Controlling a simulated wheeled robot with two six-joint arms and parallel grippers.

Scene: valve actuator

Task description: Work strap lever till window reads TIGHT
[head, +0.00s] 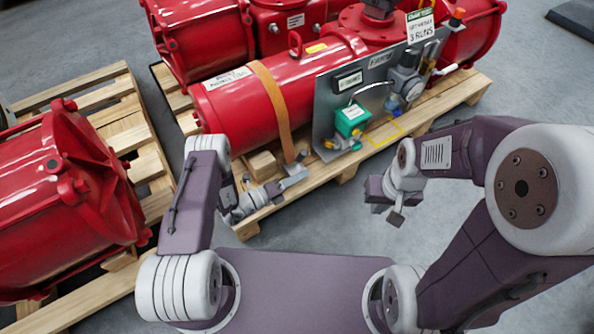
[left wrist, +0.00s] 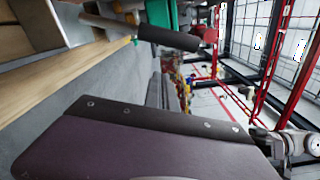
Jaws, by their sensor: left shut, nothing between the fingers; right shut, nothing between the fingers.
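An orange strap (head: 272,105) runs over the red actuator cylinder (head: 235,112) down to grey metal strap hardware (head: 294,176) at the pallet's near edge. My left gripper (head: 275,190) is shut and empty, right beside this hardware; I cannot tell whether they touch. In the left wrist view a dark cylindrical grip (left wrist: 155,34) on a metal bar shows near the top; it looks like the lever handle. The strap's window cannot be made out. My right gripper (head: 396,216) is shut and empty, over the floor right of the pallet.
A grey panel (head: 325,100) with a teal box (head: 352,120) and fittings stands right of the strap. The actuator lies on a wooden pallet (head: 450,98). Another red actuator (head: 60,195) is at left. Grey floor (head: 470,105) is free in front of the pallet.

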